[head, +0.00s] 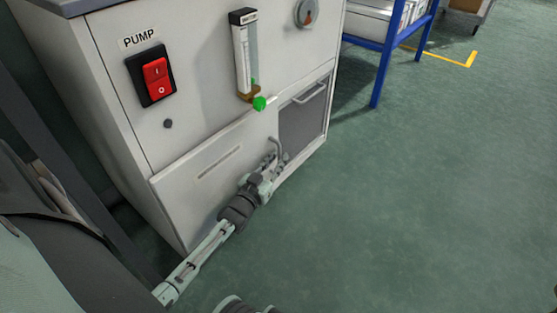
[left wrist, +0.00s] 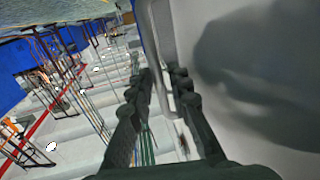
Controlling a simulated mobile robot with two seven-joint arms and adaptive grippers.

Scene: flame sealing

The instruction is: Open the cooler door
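My left gripper (head: 272,163) reaches in low from the left and is at this handle. In the left wrist view, the handle bar (left wrist: 160,40) runs between the two dark fingers of my left gripper (left wrist: 162,75). The fingers are close together around it; the exact contact is hard to see. My right gripper is not in view.
The cabinet front carries a red pump switch (head: 155,77), a flow meter (head: 242,60) and a gauge (head: 306,13). A blue rack (head: 383,65) stands behind. The green floor (head: 420,200) at right is clear.

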